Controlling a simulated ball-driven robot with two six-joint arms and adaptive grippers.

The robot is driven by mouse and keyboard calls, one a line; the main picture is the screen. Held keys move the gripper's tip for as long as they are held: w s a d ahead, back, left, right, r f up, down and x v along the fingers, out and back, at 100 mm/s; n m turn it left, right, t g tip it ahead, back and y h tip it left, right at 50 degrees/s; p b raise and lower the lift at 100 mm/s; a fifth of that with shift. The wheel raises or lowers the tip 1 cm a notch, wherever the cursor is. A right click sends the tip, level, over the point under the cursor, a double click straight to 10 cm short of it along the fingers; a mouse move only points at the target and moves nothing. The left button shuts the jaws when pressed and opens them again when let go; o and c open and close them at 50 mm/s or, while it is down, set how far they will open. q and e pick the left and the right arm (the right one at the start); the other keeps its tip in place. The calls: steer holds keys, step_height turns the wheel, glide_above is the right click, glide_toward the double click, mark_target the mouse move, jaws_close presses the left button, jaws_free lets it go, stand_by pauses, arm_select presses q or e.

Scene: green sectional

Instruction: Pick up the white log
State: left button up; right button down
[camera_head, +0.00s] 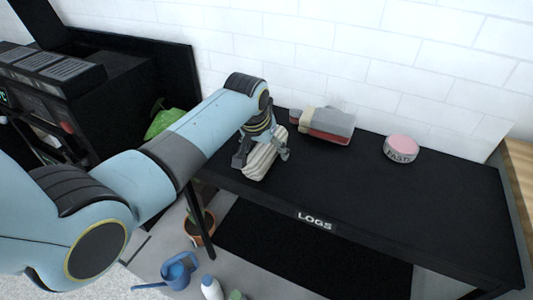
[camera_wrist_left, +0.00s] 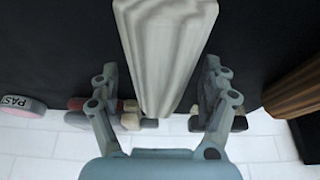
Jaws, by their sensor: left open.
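The white log (camera_head: 262,158) is a pale, ridged piece at the left end of the black table marked LOGS (camera_head: 400,210). My left gripper (camera_head: 264,152) is over it, with its fingers on either side. In the left wrist view the log (camera_wrist_left: 165,45) runs from the top edge down between the open fingers of the left gripper (camera_wrist_left: 167,118). I cannot tell whether the fingers touch it. My right gripper does not show.
A red and grey stacked item (camera_head: 328,124) and a pink round PAST tin (camera_head: 401,148) stand at the table's back. A brown log-like piece (camera_wrist_left: 295,92) shows in the wrist view. A blue watering can (camera_head: 178,271) and bottles are on the floor. The table's right part is clear.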

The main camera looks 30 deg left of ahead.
arm_select(q)
steer(key=shift+w+f, duration=0.15)
steer(key=shift+f, duration=0.3)
steer(key=c, duration=1.4)
steer(key=shift+c, duration=0.7)
steer(key=shift+r, duration=0.15)
